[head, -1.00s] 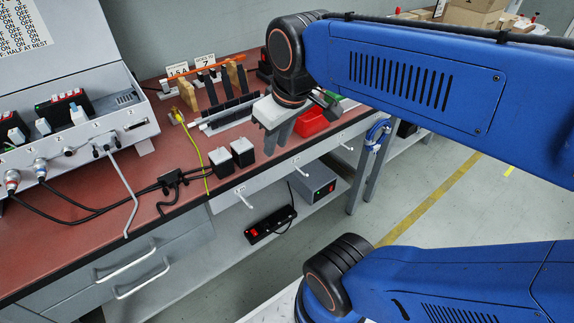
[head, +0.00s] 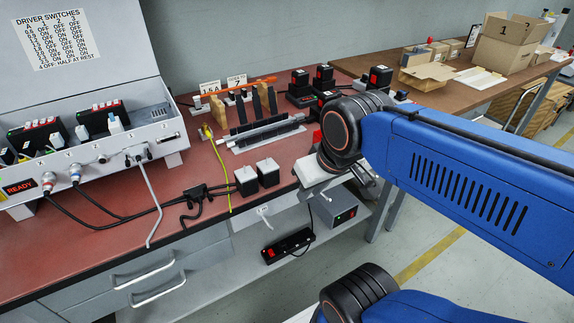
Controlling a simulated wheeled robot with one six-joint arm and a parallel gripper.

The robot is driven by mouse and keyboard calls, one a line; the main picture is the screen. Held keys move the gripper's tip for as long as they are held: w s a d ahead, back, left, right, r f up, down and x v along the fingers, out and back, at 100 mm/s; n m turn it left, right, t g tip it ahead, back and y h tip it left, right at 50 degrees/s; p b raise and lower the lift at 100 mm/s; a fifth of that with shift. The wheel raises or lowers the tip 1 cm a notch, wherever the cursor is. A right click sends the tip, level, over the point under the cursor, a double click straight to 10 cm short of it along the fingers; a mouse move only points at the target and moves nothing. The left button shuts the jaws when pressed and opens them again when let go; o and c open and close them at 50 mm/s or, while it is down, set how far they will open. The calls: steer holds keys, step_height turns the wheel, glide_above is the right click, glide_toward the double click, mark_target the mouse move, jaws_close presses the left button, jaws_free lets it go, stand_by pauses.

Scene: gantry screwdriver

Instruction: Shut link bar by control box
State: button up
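The grey control box (head: 110,175) stands at the left on the red-brown bench top with its lid up. A lit READY panel (head: 19,187) shows at its left end. A bent light-grey bar or lead (head: 155,205) runs from the box's front connector (head: 137,154) down to the bench's front edge. I cannot tell whether this is the link bar, and no part is clearly marked as one. My gripper (head: 345,183) is over the bench's front edge, well right of the box and apart from it. Its fingers are mostly hidden, so its opening is unclear.
Two white-topped black blocks (head: 257,176), a yellow cable (head: 219,170) and black cables (head: 110,219) lie between box and gripper. A metal rack (head: 262,132) and black chargers or batteries (head: 322,80) stand behind. Drawer handles (head: 158,294) project below the bench front.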

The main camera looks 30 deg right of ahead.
steer(key=shift+w+r, duration=0.1)
jaws_close()
steer(key=w+a+r+g, duration=0.1)
steer(key=w+r, duration=0.6)
steer(key=w, duration=0.6)
steer(key=w+a+r+g, duration=0.1)
steer(key=w+r+g, duration=0.1)
steer(key=w+r, duration=0.75)
steer(key=w+a+r+g, duration=0.1)
steer(key=w+r, duration=0.4)
steer(key=w, duration=1.1)
glide_above(241, 109)
steer(key=w, duration=0.3)
step_height(241, 109, down, 9)
steer(key=shift+d, duration=0.15)
